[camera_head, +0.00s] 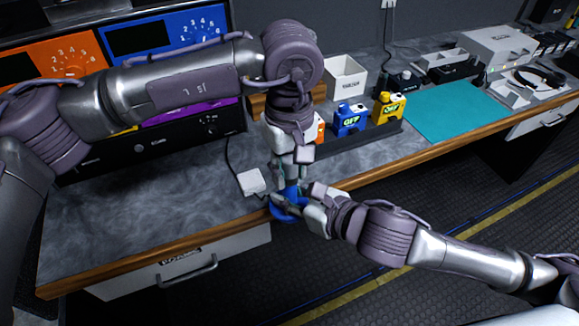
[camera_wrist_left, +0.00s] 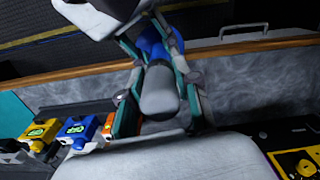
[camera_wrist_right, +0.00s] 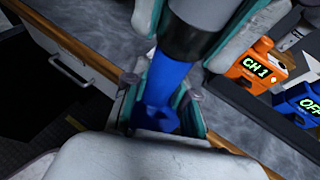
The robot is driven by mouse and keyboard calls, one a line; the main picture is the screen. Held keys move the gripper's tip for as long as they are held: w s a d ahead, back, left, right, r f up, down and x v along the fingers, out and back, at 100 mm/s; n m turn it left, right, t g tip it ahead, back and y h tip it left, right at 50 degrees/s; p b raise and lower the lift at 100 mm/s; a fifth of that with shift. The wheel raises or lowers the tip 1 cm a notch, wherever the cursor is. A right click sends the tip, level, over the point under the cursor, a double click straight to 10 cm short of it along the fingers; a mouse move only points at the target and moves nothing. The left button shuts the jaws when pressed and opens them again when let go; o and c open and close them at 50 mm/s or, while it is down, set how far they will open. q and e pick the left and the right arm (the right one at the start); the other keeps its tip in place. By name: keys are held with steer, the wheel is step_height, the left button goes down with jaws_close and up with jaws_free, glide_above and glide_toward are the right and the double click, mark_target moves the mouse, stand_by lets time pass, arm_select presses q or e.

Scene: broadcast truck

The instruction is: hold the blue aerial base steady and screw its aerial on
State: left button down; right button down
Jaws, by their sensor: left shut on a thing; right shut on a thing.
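The blue aerial base (camera_head: 285,212) is at the table's front edge, its lower part showing past my right gripper (camera_head: 303,200). In the right wrist view its blue stem (camera_wrist_right: 165,85) stands between the fingers of that gripper, which is shut on it. My left gripper (camera_head: 291,172) points down from above and is shut on the dark grey aerial (camera_wrist_left: 160,92). In the right wrist view the aerial's dark lower end (camera_wrist_right: 190,38) meets the top of the blue stem, in line with it. The thread is hidden.
A rack with an orange (camera_wrist_right: 255,65), a blue (camera_head: 350,120) and a yellow pack (camera_head: 388,107) stands just behind. A small white box (camera_head: 252,182) with a cable lies left of the grippers. A teal mat (camera_head: 455,110) is at right; the grey tabletop (camera_head: 130,215) at left is clear.

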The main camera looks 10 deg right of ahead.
arm_select(q)
steer(key=m, duration=0.4)
steer(key=shift+w+m, duration=0.15)
steer(key=shift+m, duration=0.25)
steer(key=c, duration=0.8)
jaws_free()
